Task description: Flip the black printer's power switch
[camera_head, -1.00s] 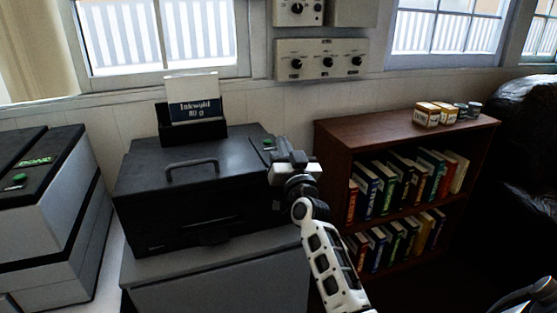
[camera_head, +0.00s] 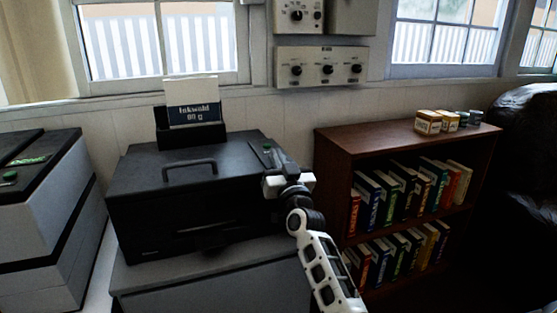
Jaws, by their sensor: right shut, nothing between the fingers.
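The black printer (camera_head: 185,205) stands in the middle left, with a handle on its lid and a paper holder at its back. A small green button (camera_head: 267,147) shows at the right rear of its top, just beyond my gripper's tips. I cannot tell whether this is the power switch. My right gripper (camera_head: 269,157) is shut and empty at the printer's right edge, and its wrist and arm hide part of the right side. I cannot tell whether it touches the printer. My left gripper is not in view.
The black printer rests on a grey cabinet (camera_head: 215,285). A grey and black machine (camera_head: 45,220) with a green button stands at the left. A brown bookshelf (camera_head: 365,143) with books and small boxes stands close on the right. A panel with knobs (camera_head: 322,83) hangs on the wall.

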